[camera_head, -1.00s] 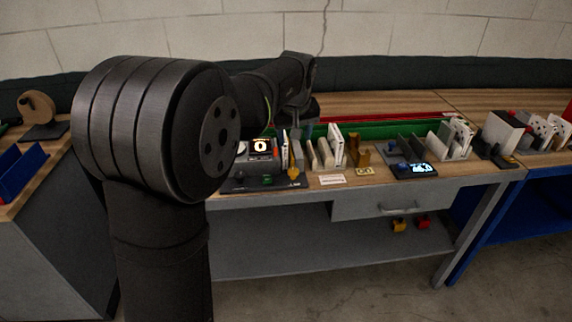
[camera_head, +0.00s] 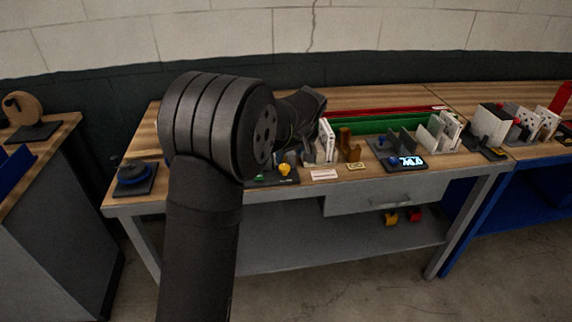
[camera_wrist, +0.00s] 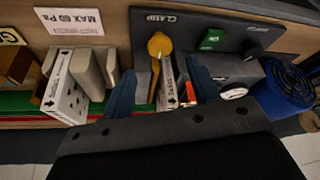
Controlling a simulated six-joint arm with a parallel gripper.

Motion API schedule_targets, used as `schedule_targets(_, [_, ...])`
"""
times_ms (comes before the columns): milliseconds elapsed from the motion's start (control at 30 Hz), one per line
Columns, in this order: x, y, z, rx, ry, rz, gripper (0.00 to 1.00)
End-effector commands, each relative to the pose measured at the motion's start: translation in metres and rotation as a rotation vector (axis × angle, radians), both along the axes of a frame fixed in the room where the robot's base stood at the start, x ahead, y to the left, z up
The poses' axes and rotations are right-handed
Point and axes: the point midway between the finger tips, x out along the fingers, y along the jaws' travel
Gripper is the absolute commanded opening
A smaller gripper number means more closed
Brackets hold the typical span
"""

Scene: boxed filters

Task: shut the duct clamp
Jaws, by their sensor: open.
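In the wrist view, a dark panel labelled CLAMP carries a yellow lever (camera_wrist: 160,45). Its long narrow handle runs down the picture between my fingers. The same yellow part shows small in the head view (camera_head: 285,169), just right of my arm. My gripper (camera_wrist: 160,70) is open, with one blue finger on each side of the lever's lower part. I cannot tell whether either finger touches it. A white box with a printed arrow (camera_wrist: 170,82) stands behind, between the fingers. In the head view my gripper is hidden behind my arm.
A green switch (camera_wrist: 211,39) and a dark knob (camera_wrist: 251,48) sit right of the lever. A blue round part (camera_wrist: 287,85) is further right. White filter boxes (camera_wrist: 65,88) stand at left beside a MAX 60 PA card (camera_wrist: 73,21). A drawer (camera_head: 385,197) lies under the bench.

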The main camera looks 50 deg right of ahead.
Motion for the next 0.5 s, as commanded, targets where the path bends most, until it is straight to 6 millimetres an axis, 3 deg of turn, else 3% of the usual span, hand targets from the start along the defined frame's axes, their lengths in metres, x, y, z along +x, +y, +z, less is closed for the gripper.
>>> schedule_targets(200, [0.015,-0.005,-0.039,0.003,0.001,0.0,0.55])
schedule_targets(500, [0.022,-0.009,-0.059,0.0,0.001,0.0,0.55])
